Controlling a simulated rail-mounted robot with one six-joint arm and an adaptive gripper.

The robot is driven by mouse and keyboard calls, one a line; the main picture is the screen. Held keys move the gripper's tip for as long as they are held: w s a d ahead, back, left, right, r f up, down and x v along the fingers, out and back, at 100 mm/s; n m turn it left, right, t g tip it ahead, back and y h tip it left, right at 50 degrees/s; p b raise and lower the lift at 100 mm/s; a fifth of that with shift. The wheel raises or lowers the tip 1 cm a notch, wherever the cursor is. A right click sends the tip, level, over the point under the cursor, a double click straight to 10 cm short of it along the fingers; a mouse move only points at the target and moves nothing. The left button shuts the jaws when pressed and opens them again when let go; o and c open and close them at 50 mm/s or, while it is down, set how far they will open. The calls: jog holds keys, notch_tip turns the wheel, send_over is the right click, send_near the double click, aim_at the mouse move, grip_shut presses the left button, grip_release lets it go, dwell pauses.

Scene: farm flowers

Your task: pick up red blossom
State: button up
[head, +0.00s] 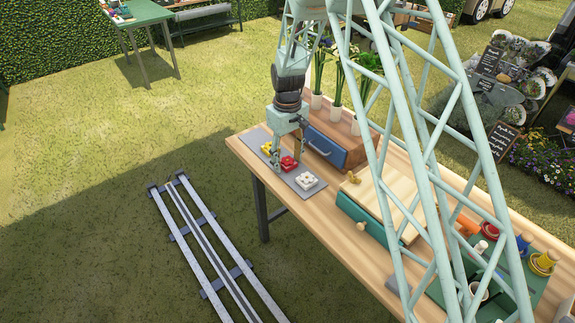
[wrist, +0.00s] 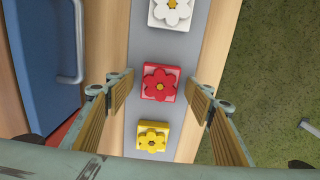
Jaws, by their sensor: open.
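In the head view the red blossom (head: 289,163) is partly hidden by my gripper (head: 288,167). My gripper (wrist: 160,92) is open, with one finger to each side of the red blossom in the wrist view. I see no contact with it. The white blossom (head: 307,180) and yellow blossom (head: 267,148) also show in the head view.
A wooden box with a blue drawer front (head: 324,147) stands close behind the mat; its handle (wrist: 77,45) shows at left in the wrist view. Flower stems in white vases (head: 336,112) stand behind. A green box with a wooden lid (head: 366,215) is further right.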

aim_at(287, 162)
jog(key=shift+c, duration=0.9)
jog(key=c, duration=0.7)
jog(key=shift+r, duration=0.15)
jog(key=shift+c, duration=0.2)
jog(key=shift+r+p, duration=0.4)
jog(key=shift+r, duration=1.3)
jog(key=s+d, duration=0.1)
jog(key=s, duration=0.4)
jog(key=s+d+r, duration=0.1)
jog(key=s+d, duration=0.1)
jog(key=s, duration=0.3)
jog(key=s+d+p, duration=0.1)
jog(key=s, duration=0.4)
jog(key=shift+s+d+r, duration=0.2)
jog(key=shift+d, duration=0.05)
